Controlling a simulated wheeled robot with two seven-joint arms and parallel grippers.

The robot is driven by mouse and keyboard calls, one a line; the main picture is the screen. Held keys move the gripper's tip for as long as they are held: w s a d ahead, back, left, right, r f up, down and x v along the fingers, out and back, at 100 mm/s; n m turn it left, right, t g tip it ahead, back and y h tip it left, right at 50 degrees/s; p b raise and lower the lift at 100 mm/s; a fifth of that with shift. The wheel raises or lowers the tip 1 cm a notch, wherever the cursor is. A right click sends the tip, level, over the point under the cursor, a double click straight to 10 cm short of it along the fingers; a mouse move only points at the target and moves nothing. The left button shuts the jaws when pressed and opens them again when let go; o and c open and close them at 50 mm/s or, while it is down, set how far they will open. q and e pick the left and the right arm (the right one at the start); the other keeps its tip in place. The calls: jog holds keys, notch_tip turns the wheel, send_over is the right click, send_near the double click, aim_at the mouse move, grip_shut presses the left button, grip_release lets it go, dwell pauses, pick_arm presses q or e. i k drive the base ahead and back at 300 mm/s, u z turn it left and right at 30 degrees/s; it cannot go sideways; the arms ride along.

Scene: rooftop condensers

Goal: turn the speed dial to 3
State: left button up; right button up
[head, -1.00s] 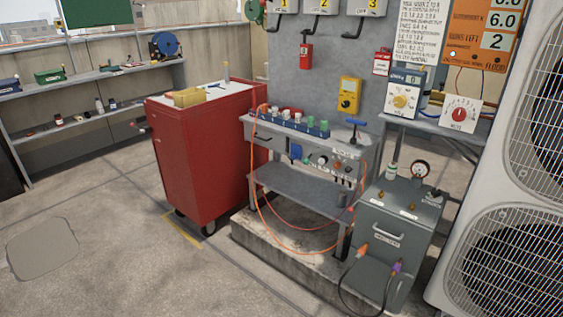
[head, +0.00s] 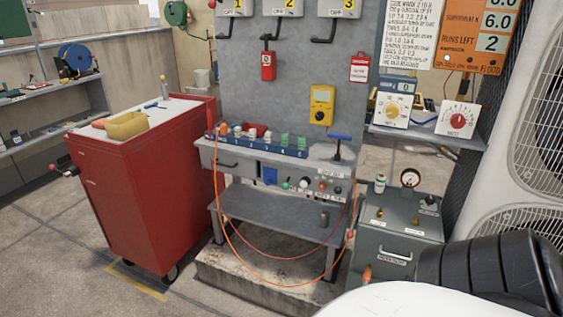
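Two dial faces stand side by side on the grey shelf at the upper right. One is a white panel with a yellow knob (head: 391,110), below a blue-framed meter (head: 396,85) whose display seems to read 0. The other is a white plate with a red knob (head: 458,120) and a printed scale around it. The lettering is too small to tell which is the speed dial or where either knob points. Neither gripper is in view. Part of my own arm, black and white, fills the bottom right corner, well below and apart from the dials.
A grey workbench (head: 230,205) with small switches and an orange hose stands at centre. A red tool cart (head: 140,200) is left of it. A grey case with a gauge (head: 400,225) stands below the dials. A large white condenser (head: 480,190) bounds the right. Floor is clear at lower left.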

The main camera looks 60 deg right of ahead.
aim_at(323, 185)
jog(key=z, duration=0.6)
jog(key=i, duration=1.1)
jog(key=z, duration=1.05)
